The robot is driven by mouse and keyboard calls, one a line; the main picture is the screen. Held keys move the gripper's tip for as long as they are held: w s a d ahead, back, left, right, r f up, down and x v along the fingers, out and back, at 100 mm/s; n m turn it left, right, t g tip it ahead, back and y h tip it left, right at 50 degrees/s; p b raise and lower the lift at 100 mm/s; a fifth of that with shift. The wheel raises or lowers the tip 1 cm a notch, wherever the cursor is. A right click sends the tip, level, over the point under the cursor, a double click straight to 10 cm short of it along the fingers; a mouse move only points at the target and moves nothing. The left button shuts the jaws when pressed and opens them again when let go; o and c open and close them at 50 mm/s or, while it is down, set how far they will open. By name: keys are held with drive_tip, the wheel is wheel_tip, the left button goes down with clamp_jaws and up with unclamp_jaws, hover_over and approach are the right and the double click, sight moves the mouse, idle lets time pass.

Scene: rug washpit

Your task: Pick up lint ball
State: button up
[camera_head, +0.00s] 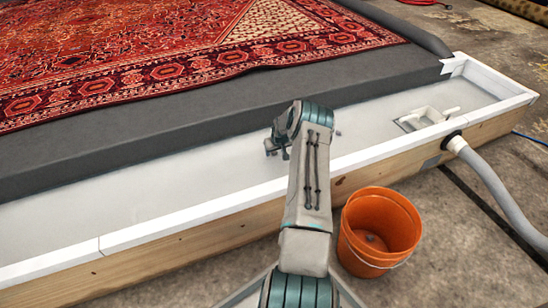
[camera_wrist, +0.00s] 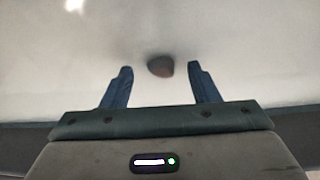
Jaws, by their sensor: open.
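A small dark brownish lump, which looks like the lint ball (camera_wrist: 160,66), lies on the pale trough floor in the wrist view. It shows in the gap between my two fingertips, apart from both. My gripper (camera_wrist: 160,72) is open with nothing held. In the head view, my gripper (camera_head: 276,146) is low over the white trough, just left of my arm. I cannot make out the lint ball for sure there, and my arm hides part of the trough.
The trough (camera_head: 150,200) has a raised white rim and wooden front. A drain fitting (camera_head: 428,118) sits at its right end, with a grey hose (camera_head: 490,185) outside. An orange bucket (camera_head: 382,228) stands in front. A red patterned rug (camera_head: 130,50) lies on the grey platform behind.

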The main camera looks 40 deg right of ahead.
drive_tip(key=shift+w+f, duration=0.2)
drive_tip(key=shift+f, duration=0.25)
drive_tip(key=c, duration=1.1)
drive_tip(key=shift+r, duration=0.15)
